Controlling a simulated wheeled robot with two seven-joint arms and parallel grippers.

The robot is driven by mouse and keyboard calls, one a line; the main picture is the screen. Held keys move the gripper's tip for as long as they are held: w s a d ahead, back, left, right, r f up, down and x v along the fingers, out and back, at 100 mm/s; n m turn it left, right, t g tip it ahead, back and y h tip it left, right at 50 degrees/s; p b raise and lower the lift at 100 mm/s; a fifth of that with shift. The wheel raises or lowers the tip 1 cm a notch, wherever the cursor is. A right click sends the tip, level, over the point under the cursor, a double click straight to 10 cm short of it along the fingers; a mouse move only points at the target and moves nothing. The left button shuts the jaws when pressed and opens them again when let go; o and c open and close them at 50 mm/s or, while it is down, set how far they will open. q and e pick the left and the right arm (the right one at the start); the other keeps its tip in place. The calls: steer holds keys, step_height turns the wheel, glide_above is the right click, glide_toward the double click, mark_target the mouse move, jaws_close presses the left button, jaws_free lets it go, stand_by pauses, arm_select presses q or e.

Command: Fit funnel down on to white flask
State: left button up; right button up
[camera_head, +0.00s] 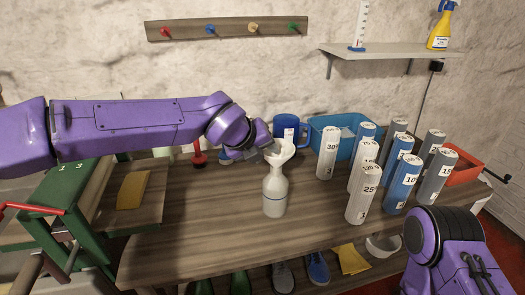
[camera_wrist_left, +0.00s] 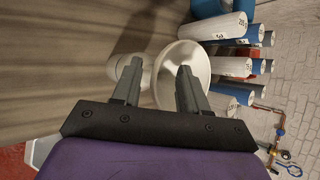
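The white flask (camera_head: 274,192) stands upright on the wooden table in the head view. The white funnel (camera_head: 281,151) is at the top of the flask, its mouth up, seemingly in line with the neck. How deep its stem sits cannot be told. My left gripper (camera_head: 267,150) is beside the funnel, coming in from the left. In the left wrist view its two fingers (camera_wrist_left: 158,68) are apart, and the funnel bowl (camera_wrist_left: 198,62) shows behind and beyond them. Part of the flask (camera_wrist_left: 122,68) shows by the left finger. My right gripper is out of view; its arm shows at lower right.
Several numbered cylinders, including a white one (camera_head: 363,196) and a blue one (camera_head: 402,185), stand close on the right. A blue mug (camera_head: 287,129) and a blue bin (camera_head: 322,126) are behind. The table front (camera_head: 230,245) is clear.

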arm_select(q)
steer(key=b+v, duration=0.1)
steer(key=v, duration=0.9)
steer(key=shift+s+r+b, duration=0.2)
steer(key=shift+s+b, duration=0.05)
steer(key=shift+b, duration=0.15)
steer(key=shift+r, duration=0.1)
